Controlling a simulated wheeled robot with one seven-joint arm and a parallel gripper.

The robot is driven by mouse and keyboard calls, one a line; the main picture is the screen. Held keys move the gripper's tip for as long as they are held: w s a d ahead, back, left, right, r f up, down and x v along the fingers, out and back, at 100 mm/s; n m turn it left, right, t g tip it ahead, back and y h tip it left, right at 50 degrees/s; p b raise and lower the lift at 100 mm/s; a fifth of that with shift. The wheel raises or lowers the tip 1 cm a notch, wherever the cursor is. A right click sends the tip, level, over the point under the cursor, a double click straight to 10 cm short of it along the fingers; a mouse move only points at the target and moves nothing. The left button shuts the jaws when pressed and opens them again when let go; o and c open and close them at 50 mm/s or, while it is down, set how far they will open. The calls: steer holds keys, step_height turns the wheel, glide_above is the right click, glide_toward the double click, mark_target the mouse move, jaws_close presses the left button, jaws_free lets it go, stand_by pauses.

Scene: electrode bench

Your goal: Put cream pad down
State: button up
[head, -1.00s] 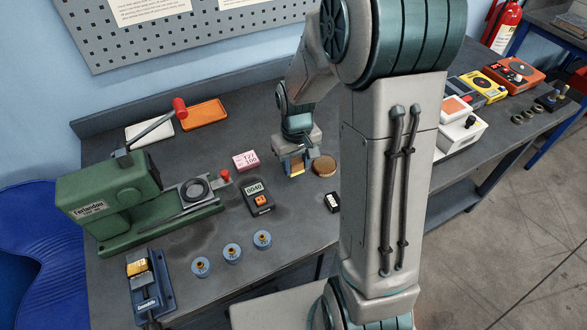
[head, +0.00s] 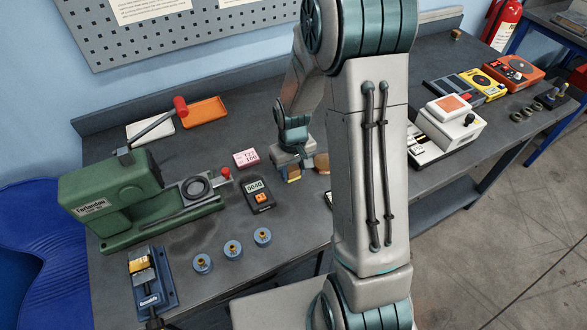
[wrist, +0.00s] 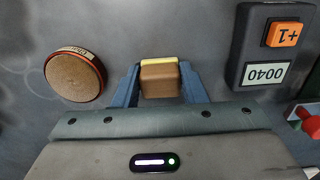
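A small brown block with a cream-yellow strip along one edge, which I take for the cream pad (wrist: 159,80), is between the fingertips of my gripper (wrist: 160,78) in the wrist view. Both fingers press close on its sides. In the head view my gripper (head: 292,172) points down at the bench, with the cream pad (head: 293,178) low at its tips. I cannot tell whether the pad touches the bench top.
A round brown disc (wrist: 75,75) lies left of my gripper in the wrist view. A black counter reading 0040 (wrist: 270,45) lies to the right. A pink block (head: 246,158), several blue pots (head: 233,250) and a green press (head: 115,200) stand on the bench (head: 200,285). Bare bench surrounds the pad.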

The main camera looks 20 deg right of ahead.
mark_target(293, 170)
steer(key=o, duration=0.4)
steer(key=shift+c, duration=0.2)
steer(key=shift+r, duration=0.15)
step_height(293, 170, up, 12)
steer(key=s+r+m+t, duration=0.1)
steer(key=s+r, duration=0.3)
steer(key=s, duration=0.4)
steer(key=s+r+m+t, duration=0.1)
steer(key=s+r, duration=0.3)
steer(key=s, duration=0.5)
steer(key=shift+r+t+b, duration=0.3)
steer(key=shift+r+t, duration=0.1)
steer(key=shift+t, duration=0.4)
steer(key=shift+w, duration=0.1)
